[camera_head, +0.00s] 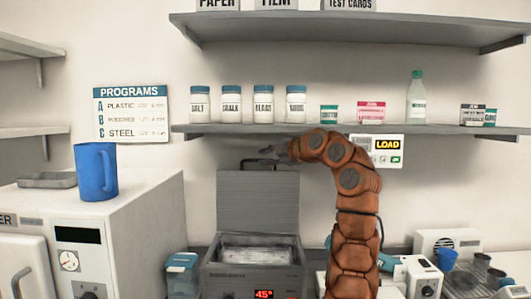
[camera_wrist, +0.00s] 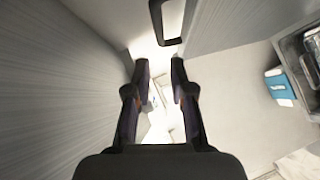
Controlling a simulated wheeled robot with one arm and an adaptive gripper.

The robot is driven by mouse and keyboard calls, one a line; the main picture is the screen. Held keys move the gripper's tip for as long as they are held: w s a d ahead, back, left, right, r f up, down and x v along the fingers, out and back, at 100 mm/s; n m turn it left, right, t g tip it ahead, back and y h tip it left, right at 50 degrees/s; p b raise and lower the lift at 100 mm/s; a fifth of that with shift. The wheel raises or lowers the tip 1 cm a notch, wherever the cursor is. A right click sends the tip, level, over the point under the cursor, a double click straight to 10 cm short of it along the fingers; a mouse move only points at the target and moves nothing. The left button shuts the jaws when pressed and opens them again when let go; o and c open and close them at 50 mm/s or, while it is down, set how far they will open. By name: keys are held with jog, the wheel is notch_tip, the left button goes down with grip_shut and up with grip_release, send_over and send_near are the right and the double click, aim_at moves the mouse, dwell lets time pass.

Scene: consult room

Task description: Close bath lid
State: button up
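The bath (camera_head: 212,278) is a grey metal box on the counter, with an open basin and a red display reading 45°. Its lid (camera_head: 257,203) stands upright at the back, open. A dark handle (camera_head: 258,160) sits on the lid's top edge. My gripper (camera_head: 272,155) is at the height of that handle, close to its right part. In the wrist view my gripper (camera_wrist: 160,70) has its two dark fingers apart with nothing between them. A dark handle loop (camera_wrist: 156,22) shows beyond the fingertips, not between them.
A shelf (camera_head: 400,129) with jars and a bottle (camera_head: 416,100) runs just above my gripper. A white cabinet with a blue mug (camera_head: 96,172) stands left of the bath. A blue-capped container (camera_head: 182,272) is between them. Cups (camera_head: 447,260) and white devices are at right.

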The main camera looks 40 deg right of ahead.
aim_at(257, 160)
jog(key=shift+w+d+f+p, duration=0.15)
jog(key=shift+w+f+p, duration=0.25)
jog(key=shift+w, duration=0.85)
jog(key=shift+w+d+f+p, duration=0.15)
jog(key=shift+w+f+p, duration=0.3)
jog(key=shift+w, duration=0.8)
jog(key=shift+w+d+f+p, duration=0.15)
jog(key=shift+w+f+p, duration=0.25)
jog(key=shift+w, duration=0.85)
jog(key=shift+c, duration=0.4)
grip_shut()
